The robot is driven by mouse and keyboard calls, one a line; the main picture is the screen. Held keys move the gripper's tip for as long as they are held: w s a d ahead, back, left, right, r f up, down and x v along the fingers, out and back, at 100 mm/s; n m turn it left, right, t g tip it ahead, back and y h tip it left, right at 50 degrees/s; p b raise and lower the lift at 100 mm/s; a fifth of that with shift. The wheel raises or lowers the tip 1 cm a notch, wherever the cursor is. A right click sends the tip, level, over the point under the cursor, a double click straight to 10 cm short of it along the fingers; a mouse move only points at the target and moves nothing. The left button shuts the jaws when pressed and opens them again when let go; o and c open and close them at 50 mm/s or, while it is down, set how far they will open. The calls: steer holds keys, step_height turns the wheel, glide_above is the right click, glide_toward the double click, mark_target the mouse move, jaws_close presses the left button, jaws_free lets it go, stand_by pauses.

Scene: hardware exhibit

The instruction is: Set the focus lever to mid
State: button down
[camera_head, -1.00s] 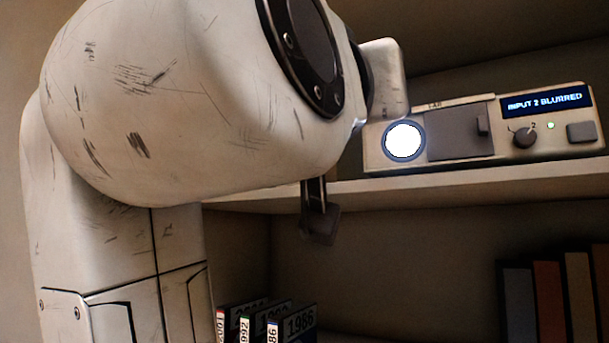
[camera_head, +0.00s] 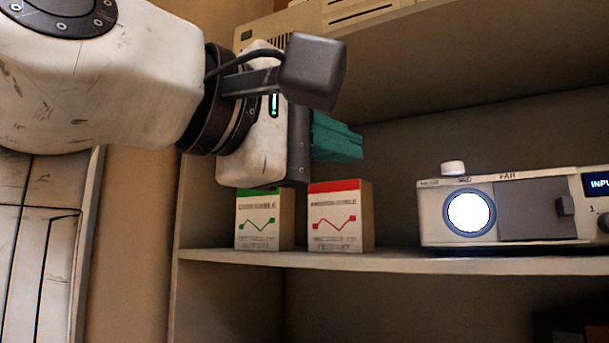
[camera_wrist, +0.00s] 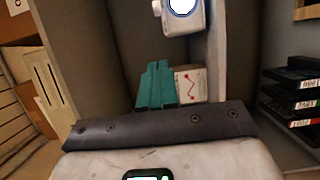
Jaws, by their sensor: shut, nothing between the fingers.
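The projector (camera_head: 540,215) is a beige box with a bright round lens, standing on the shelf at the right. A small white knob (camera_head: 453,168), apparently the focus lever, stands on its top left end. It is near the MID label and well left of FAR; its exact setting is unclear. My gripper (camera_head: 340,140) has teal fingers, shut and empty, pointing right, left of the projector and clear of it.
A green-marked box (camera_head: 262,220) and a red-marked box (camera_head: 340,216) stand on the shelf (camera_head: 390,262) below my gripper. Bare shelf lies between the red-marked box and projector. An upper shelf (camera_head: 430,60) hangs above. Black cases (camera_wrist: 295,90) show in the wrist view.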

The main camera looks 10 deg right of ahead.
mark_target(443, 166)
steer(key=s+d+x, duration=0.1)
steer(key=s+x, duration=0.1)
steer(key=x, duration=1)
steer(key=shift+d, duration=0.5)
steer(key=shift+f, duration=0.1)
steer(key=shift+s+d+n+t+y+b, duration=0.35)
steer(key=shift+n+t+y+b, duration=0.2)
steer(key=shift+n+t+y, duration=0.25)
steer(key=shift+s+d+n+t+y+b, duration=0.35)
steer(key=shift+n+t+y+b, duration=0.2)
steer(key=shift+t+y, duration=0.3)
steer(key=shift+a, duration=0.1)
